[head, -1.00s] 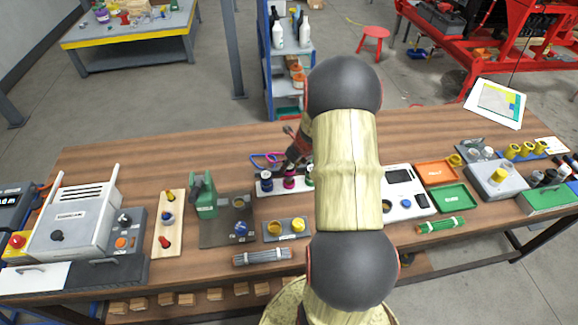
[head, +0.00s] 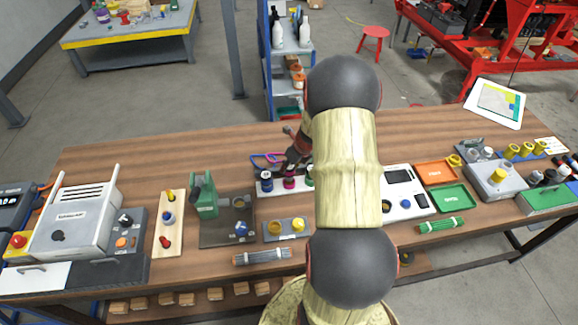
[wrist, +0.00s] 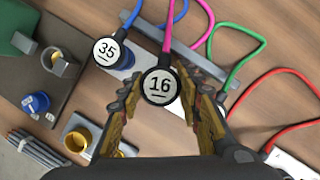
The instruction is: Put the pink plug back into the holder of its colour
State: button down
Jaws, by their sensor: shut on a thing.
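The pink plug (wrist: 160,86) has a round black cap marked 16 and a pink cord loop rising from it. My gripper (wrist: 163,92) is shut on it, with a finger on each side. In the head view my gripper (head: 292,166) is over a pale holder strip (head: 266,187) on the table. A pink holder (head: 289,183) shows there between a dark blue one and a green one. In the wrist view the plug's cap hides what lies under it, so I cannot tell whether it is in the holder.
A blue-corded plug marked 35 (wrist: 106,51) stands close on the left. Green (wrist: 240,35) and red (wrist: 283,122) cord loops lie on the right. My arm hides part of the table.

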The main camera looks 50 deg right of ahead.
jog(key=shift+f+b, duration=1.1)
jog(key=shift+f, duration=0.65)
dwell(0.4)
jog(key=c, duration=1.2)
grip_release()
jog(key=shift+o, duration=0.2)
jog(key=shift+r, duration=0.1)
jog(key=v, duration=1.2)
